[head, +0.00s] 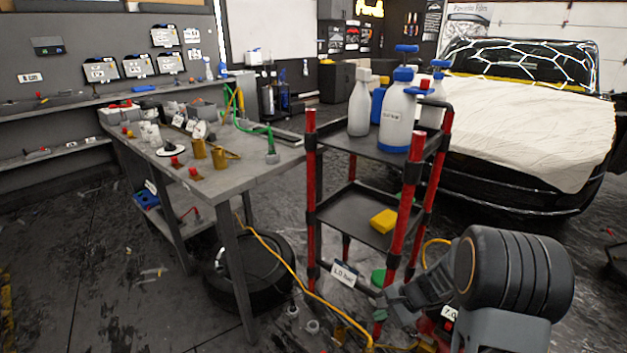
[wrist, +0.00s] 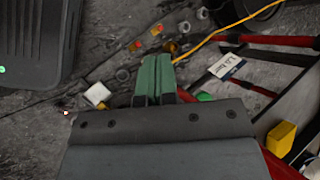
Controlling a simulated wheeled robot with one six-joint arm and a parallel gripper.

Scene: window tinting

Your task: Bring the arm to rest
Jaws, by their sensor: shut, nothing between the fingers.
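My gripper (wrist: 155,64) shows in the wrist view with its two green fingers side by side and touching. It is shut and empty, hanging over the dark floor next to the cart. In the head view my arm is at the lower right, folded in front of the cart's right side. Its gripper end points left and down, and the fingers are hard to make out there.
The red-post cart (head: 348,205) carries spray bottles (head: 398,115) and a yellow block (head: 384,220), close to my arm. A grey workbench (head: 250,172) stands left. A yellow hose (head: 290,275) and small loose items lie on the floor. Floor is clearer at front left.

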